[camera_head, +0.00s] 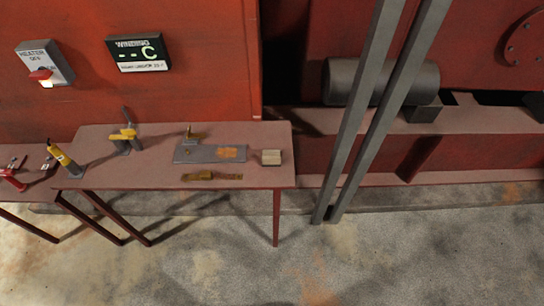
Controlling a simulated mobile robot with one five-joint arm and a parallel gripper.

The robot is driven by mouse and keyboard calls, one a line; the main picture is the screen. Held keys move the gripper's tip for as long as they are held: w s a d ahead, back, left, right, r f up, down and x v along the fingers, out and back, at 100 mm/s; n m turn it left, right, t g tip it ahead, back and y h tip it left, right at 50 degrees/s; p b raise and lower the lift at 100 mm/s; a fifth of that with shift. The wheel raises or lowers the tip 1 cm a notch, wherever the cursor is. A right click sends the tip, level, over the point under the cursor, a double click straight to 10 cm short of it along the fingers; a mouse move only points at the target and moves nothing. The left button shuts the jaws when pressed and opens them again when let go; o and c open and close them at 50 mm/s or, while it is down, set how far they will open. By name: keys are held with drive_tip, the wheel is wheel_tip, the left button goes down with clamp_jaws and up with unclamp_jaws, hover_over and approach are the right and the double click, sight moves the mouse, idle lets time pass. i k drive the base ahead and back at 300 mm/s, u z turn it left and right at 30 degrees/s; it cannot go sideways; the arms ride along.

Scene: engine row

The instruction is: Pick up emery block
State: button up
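A small tan-grey block (271,157), which looks like the emery block, sits on the right end of a reddish table (270,180). It lies just right of a flat grey plate (205,154) and apart from it. Its top and front face show, and nothing covers it. My gripper is not in this view, so its state and place do not show.
The plate carries an orange patch and a brass fitting (193,134). A brass-coloured tool (208,176) lies in front. Yellow-handled tools (127,137) stand at left. Two slanted grey bars (375,110) rise right of the table. The concrete floor (240,265) in front is clear.

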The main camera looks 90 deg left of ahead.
sight(270, 158)
drive_tip(key=u, duration=1.5)
drive_tip(key=k, duration=0.15)
drive_tip(key=u, duration=3)
drive_tip(key=i, duration=1)
drive_tip(key=u, duration=0.2)
drive_tip(key=k, duration=0.7)
drive_tip(key=z, duration=0.25)
drive_tip(key=i, duration=0.7)
drive_tip(key=u, duration=0.15)
